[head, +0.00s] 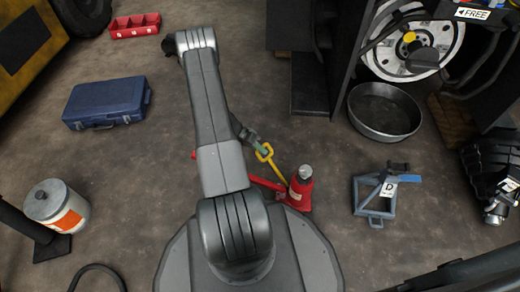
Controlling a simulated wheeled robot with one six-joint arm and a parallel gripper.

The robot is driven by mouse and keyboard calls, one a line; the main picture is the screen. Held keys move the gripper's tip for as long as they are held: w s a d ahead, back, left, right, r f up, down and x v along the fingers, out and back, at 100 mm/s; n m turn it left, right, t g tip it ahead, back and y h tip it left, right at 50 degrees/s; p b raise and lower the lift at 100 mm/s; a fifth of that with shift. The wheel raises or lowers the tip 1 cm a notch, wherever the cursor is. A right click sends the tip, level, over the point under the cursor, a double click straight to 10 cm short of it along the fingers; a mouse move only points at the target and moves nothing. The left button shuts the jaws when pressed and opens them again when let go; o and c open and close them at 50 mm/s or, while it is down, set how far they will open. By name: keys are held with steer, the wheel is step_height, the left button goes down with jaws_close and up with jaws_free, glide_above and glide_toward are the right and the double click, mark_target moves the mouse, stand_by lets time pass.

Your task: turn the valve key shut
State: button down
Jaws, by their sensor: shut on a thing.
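A red bottle jack (301,188) stands upright on the floor, just right of my arm. A thin yellow valve key (278,167) slopes from a loop at its upper left down to the jack's lower part. My gripper (258,148) comes out from behind my arm and is shut on the yellow key at its loop end. My arm hides most of the gripper, and the fingertips are small in the picture. The key's far end at the jack is too small to make out clearly.
A red bar (266,183) lies low beside the jack. A blue case (107,103) and white can (57,207) are left; open floor lies between.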

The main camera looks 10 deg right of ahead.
steer(key=shift+w+m, duration=0.1)
steer(key=shift+m, duration=0.2)
stand_by(0.4)
steer(key=c, duration=1.4)
jaws_free()
steer(key=p+v, duration=0.4)
steer(key=v, duration=1)
steer(key=shift+a+f, duration=0.25)
steer(key=shift+f, duration=0.05)
steer(key=shift+w+r+p, duration=0.1)
steer(key=shift+p, duration=0.2)
step_height(320, 180, up, 15)
steer(key=p, duration=0.4)
steer(key=shift+p, duration=0.4)
